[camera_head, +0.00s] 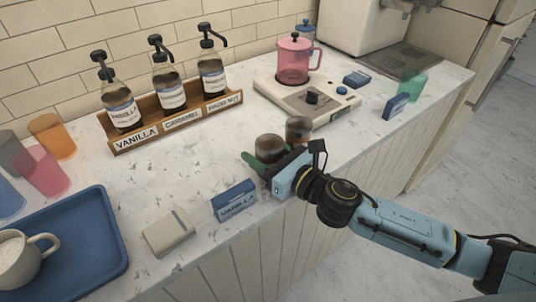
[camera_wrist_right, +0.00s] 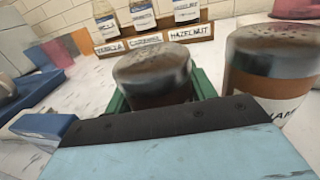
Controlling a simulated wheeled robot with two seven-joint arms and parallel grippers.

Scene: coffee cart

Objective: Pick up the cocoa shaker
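Two glass shakers with dark, speckled tops stand near the counter's front edge. The nearer one (camera_head: 269,147) is at my right gripper (camera_head: 262,163); its label is hidden, so I cannot read that it is cocoa. In the right wrist view this shaker (camera_wrist_right: 153,75) is between the green fingers (camera_wrist_right: 160,97), one on each side. I cannot tell whether they press on it. The other shaker (camera_head: 298,129) stands just behind and right; in the wrist view (camera_wrist_right: 270,80) its partly cut label ends in letters like "NAM". My left gripper is not in view.
A wooden syrup rack (camera_head: 180,122) stands behind. A scale (camera_head: 308,100) with a pink pitcher (camera_head: 294,60) is at back right. A blue tray (camera_head: 105,255) is front left.

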